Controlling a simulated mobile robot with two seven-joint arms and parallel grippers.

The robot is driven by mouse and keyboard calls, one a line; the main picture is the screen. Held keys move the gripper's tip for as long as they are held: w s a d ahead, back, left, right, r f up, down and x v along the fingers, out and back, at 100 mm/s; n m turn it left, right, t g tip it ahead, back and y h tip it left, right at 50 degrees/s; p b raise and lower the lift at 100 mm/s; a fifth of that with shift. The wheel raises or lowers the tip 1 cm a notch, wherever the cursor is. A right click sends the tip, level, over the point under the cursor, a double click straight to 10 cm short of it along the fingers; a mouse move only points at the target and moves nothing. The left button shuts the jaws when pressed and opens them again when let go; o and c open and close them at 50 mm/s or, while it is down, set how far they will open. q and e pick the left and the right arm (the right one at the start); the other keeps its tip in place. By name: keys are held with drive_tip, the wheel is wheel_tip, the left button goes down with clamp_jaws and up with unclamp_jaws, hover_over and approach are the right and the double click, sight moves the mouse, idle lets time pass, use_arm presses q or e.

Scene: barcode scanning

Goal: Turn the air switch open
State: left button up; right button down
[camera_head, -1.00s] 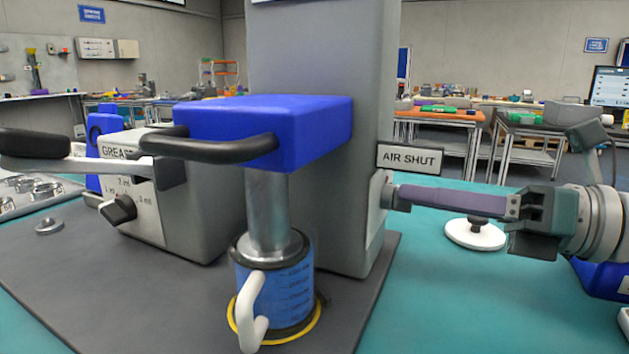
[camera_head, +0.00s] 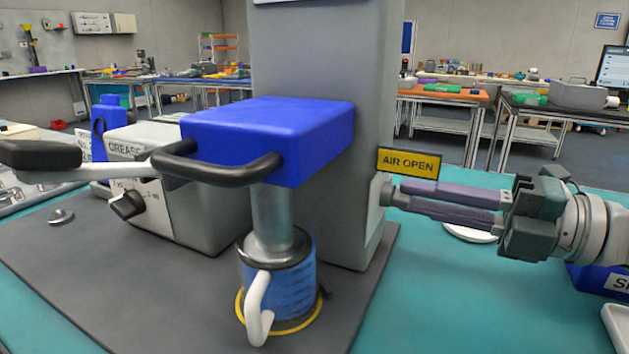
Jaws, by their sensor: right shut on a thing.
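The air switch (camera_head: 378,193) is a grey round fitting on the right side of the tall grey column. A small sign just above it is yellow and reads "AIR OPEN" (camera_head: 408,163). My right gripper (camera_head: 398,195) comes in from the right with its two long purple-grey fingers pointing left. Its fingertips are at the switch and shut on its knob, which they mostly hide. The two fingers show one above the other. My left gripper is out of view.
A blue block with black handles (camera_head: 268,130) sits on the column's front, above a blue-banded cylinder (camera_head: 280,285). A grey box marked "GREASE" (camera_head: 190,205) stands left. A white round piece (camera_head: 468,234) lies under my right gripper.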

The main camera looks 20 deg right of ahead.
drive_tip(key=shift+m, duration=0.9)
drive_tip(key=c, duration=0.9)
unclamp_jaws()
drive_tip(key=v, duration=1)
drive_tip(key=shift+w, duration=0.1)
